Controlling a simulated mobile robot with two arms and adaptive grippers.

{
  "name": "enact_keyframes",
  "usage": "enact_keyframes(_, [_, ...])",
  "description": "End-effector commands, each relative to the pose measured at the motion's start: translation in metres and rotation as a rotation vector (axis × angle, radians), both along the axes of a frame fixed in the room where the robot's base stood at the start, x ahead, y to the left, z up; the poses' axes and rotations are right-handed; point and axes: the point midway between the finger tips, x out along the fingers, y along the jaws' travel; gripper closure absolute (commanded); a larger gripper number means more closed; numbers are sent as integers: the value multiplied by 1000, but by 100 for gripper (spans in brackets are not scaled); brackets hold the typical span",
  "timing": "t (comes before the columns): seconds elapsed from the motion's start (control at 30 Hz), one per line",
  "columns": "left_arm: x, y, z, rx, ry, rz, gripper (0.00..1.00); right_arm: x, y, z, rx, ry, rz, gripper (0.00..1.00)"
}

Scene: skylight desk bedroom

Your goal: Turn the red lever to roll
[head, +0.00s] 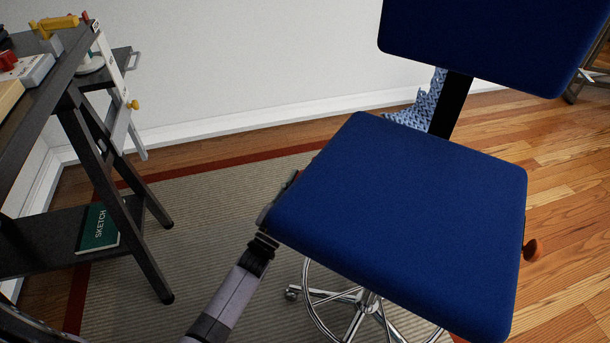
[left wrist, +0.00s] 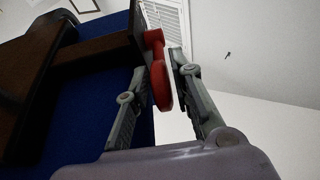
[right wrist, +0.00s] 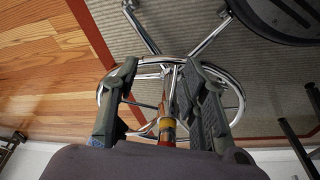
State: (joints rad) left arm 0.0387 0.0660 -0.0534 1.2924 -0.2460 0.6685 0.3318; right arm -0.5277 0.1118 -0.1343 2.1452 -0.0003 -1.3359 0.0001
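The red lever (left wrist: 158,72) shows in the left wrist view at the side of the blue chair seat (head: 400,215), by dark parts under it. My left gripper (left wrist: 163,65) has its fingers on either side of the lever, apart; the left finger is very near or touching it. In the head view my left gripper (head: 265,230) is at the seat's left edge, its tips mostly hidden by the seat. My right gripper (right wrist: 160,75) is open, out of the head view; its wrist view shows the chair's chrome foot ring (right wrist: 232,85) beyond the fingers.
The rug (head: 200,220) between is clear.

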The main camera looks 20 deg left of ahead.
Motion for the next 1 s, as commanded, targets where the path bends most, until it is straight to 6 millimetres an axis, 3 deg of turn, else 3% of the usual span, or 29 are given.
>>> enact_keyframes(0.2, [22, -6, 9, -1, 0, 1, 78, 1, 0, 8, 0, -5, -1, 60])
enact_keyframes(0.57, [26, -7, 11, -1, 1, 1, 78, -2, 0, 11, 2, -6, -2, 60])
enact_keyframes(0.87, [26, -6, 11, -1, 1, 1, 98, -4, -1, 8, 0, 3, -2, 60])
enact_keyframes(1.0, [26, -6, 11, -1, 1, 1, 100, -5, -1, 7, 0, 3, -1, 60])
